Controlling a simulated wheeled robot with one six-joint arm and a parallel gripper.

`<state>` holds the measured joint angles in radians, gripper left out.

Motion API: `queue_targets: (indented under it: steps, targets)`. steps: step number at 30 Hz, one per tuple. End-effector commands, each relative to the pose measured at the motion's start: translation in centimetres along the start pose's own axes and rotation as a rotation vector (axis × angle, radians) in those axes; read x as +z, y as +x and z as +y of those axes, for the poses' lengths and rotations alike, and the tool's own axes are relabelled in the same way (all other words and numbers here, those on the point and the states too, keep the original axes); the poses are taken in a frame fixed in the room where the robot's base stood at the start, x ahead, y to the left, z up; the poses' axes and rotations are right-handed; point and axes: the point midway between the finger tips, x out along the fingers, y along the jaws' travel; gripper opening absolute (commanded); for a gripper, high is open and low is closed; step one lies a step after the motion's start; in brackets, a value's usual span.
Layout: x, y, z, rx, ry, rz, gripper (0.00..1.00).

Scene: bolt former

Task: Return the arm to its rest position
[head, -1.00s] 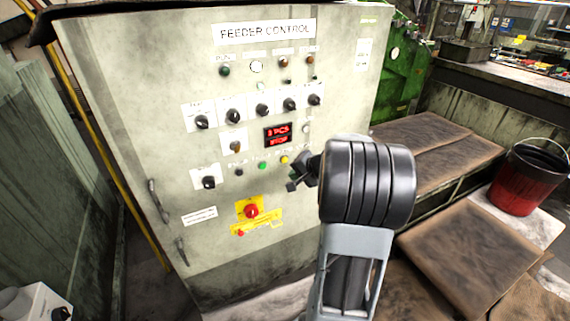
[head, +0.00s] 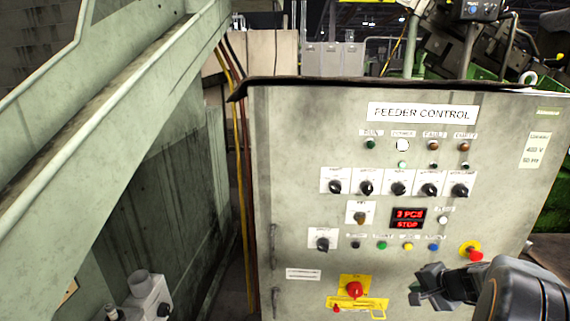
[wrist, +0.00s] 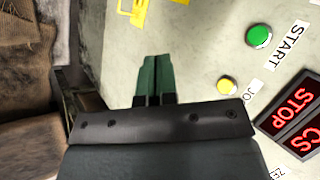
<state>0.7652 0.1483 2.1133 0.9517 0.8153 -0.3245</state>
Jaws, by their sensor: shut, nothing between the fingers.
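My gripper (head: 430,294) shows at the lower right of the head view, in front of the lower right part of the grey feeder control cabinet (head: 300,180). In the wrist view, its two green fingers (wrist: 156,78) are together with nothing between them. The cabinet face lies beyond the fingertips; I cannot tell the exact gap. The green START button (wrist: 259,37), a yellow button (wrist: 227,86) and the red display (wrist: 290,110) show to the right of the fingers. In the head view the display (head: 408,218) reads "3 PCS STOP".
A red emergency knob (head: 475,254) is just above my gripper in the head view. Another red knob (head: 354,289) on a yellow plate is to its left. A sloped green-grey chute (head: 110,150) fills the left side. Brown sacking (wrist: 28,60) shows at the left of the wrist view.

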Motion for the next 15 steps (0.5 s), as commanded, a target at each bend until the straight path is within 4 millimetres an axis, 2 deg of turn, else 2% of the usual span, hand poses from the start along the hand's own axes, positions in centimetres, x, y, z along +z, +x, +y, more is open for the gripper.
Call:
queue_targets:
  steps: [2, 3, 7, 10, 15]
  targets:
    - [3.8, -1.4, -0.2, 0.111, -0.088, -0.076, 0.0]
    - [6.1, -2.4, -0.8, 0.173, -0.156, -0.113, 0.0]
    - [13.1, -6.5, -2.8, 0.367, -0.446, -0.195, 0.0]
    - [16.8, -9.5, -4.1, 0.463, -0.674, -0.206, 0.0]
    - [20.7, -13.2, -6.8, 0.493, -0.982, -0.177, 0.0]
